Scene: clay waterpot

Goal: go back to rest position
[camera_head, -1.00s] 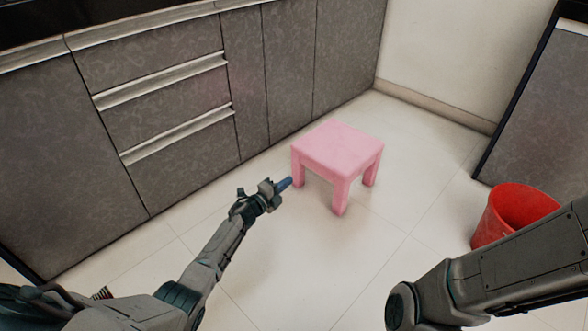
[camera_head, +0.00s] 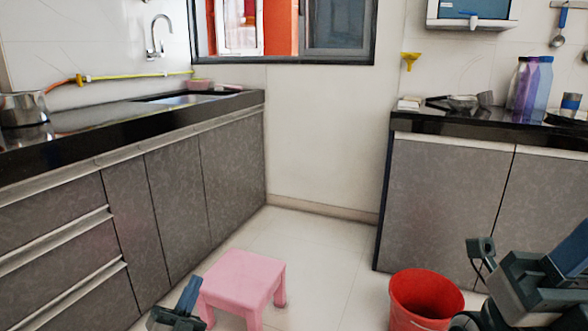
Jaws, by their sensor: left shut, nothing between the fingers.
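My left gripper (camera_head: 190,292) shows at the bottom edge, left of centre, with its blue fingers shut and empty. The fingers point up, just left of the pink stool in the picture. My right gripper (camera_head: 572,252) is large at the lower right. Its blue finger part runs off the right edge, so I cannot tell whether it is open or shut. No clay pot shows in this view.
A pink stool (camera_head: 242,278) stands on the pale floor, and a red bucket (camera_head: 425,298) stands near the right cabinet (camera_head: 440,205). The left counter (camera_head: 150,120) holds a sink and a steel pot (camera_head: 22,110). Floor between stool and bucket is clear.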

